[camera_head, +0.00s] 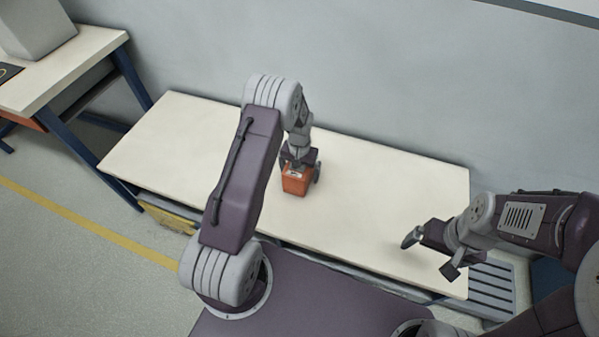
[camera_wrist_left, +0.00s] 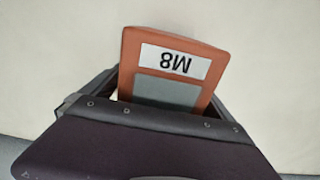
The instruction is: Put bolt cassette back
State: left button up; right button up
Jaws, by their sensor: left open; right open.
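The bolt cassette (camera_head: 296,182) is a small orange box on the pale tabletop, near the middle of the table. In the left wrist view the cassette (camera_wrist_left: 172,68) shows a white label reading M8, upside down, and a grey panel. My left gripper (camera_head: 301,165) is open and reaches down right at the cassette, with its fingers beside it; contact is hard to tell. The lower part of the cassette is hidden by the gripper body in the wrist view. My right gripper (camera_head: 430,250) is open and empty over the table's right front part.
The long pale table (camera_head: 390,190) is otherwise mostly clear. A grey slatted rack (camera_head: 492,285) stands at its right front end. A second workbench (camera_head: 70,62) with a grey box is at the far left. A yellow item (camera_head: 170,218) sits below the table's left front edge. A grey wall runs behind.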

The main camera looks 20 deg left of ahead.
pick_arm(q)
jog(key=c, duration=1.8)
jog(key=shift+r, duration=0.6)
notch_tip(320, 180, up, 3)
jog(key=shift+r+p, duration=0.1)
jog(key=shift+p, duration=0.5)
jog(key=s+d+r, duration=0.2)
jog(key=d, duration=0.1)
jog(key=s+d+r+p, duration=0.1)
jog(key=s+d+r, duration=0.1)
jog(key=s+d, duration=0.1)
jog(key=s+d+r, duration=0.2)
jog(key=d, duration=0.1)
jog(key=shift+s+d+r+p, duration=0.15)
jog(key=shift+r+p, duration=0.2)
